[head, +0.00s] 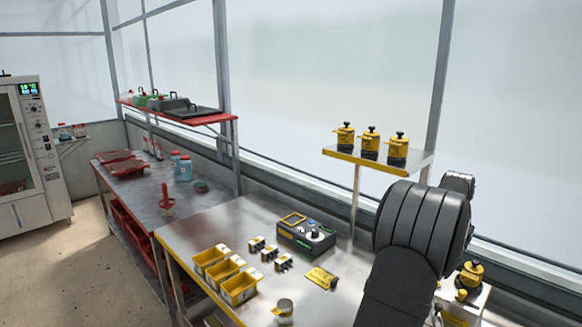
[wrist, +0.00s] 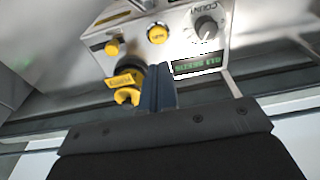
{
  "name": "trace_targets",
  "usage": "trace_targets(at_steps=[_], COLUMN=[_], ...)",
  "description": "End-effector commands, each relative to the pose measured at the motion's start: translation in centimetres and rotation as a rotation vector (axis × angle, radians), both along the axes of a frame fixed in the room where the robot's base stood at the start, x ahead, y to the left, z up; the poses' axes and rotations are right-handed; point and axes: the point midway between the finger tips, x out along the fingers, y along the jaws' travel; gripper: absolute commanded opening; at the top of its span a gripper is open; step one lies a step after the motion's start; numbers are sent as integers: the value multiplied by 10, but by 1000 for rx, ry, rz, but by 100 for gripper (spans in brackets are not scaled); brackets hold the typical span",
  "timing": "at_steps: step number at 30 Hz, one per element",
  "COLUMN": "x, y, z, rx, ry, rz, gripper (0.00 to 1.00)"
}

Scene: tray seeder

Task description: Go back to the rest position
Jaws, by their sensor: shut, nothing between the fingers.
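My gripper (wrist: 157,72) shows in the wrist view as dark blue-grey fingers, pressed together with nothing between them. It points at a silver machine panel (wrist: 180,45) with yellow buttons, a grey knob (wrist: 206,27) and a small green-lit display (wrist: 198,64). A yellow part with a hooked end (wrist: 127,92) lies just left of the fingers in that picture. I cannot tell whether the fingers touch anything. In the head view my dark arm fills the right side, and the fingers are hidden.
A steel table (head: 215,237) holds yellow bins (head: 240,289), small blocks (head: 257,243), a control box (head: 305,237), a yellow card (head: 322,278) and a cup (head: 284,308). Three yellow-black jars (head: 370,143) stand on a raised shelf (head: 342,154) beside my arm. More yellow parts (head: 471,273) sit at the lower right.

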Motion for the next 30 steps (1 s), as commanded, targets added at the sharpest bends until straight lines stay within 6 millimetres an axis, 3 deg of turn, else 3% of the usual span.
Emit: trace_targets(at_steps=[5, 12, 18, 30], x=[0, 0, 0, 0], y=[0, 0, 0, 0], z=[-13, -50, -70, -75], rx=[1, 2, 1, 0], ry=[1, 4, 1, 0], rz=[0, 0, 0, 0], gripper=[0, 0, 0, 0])
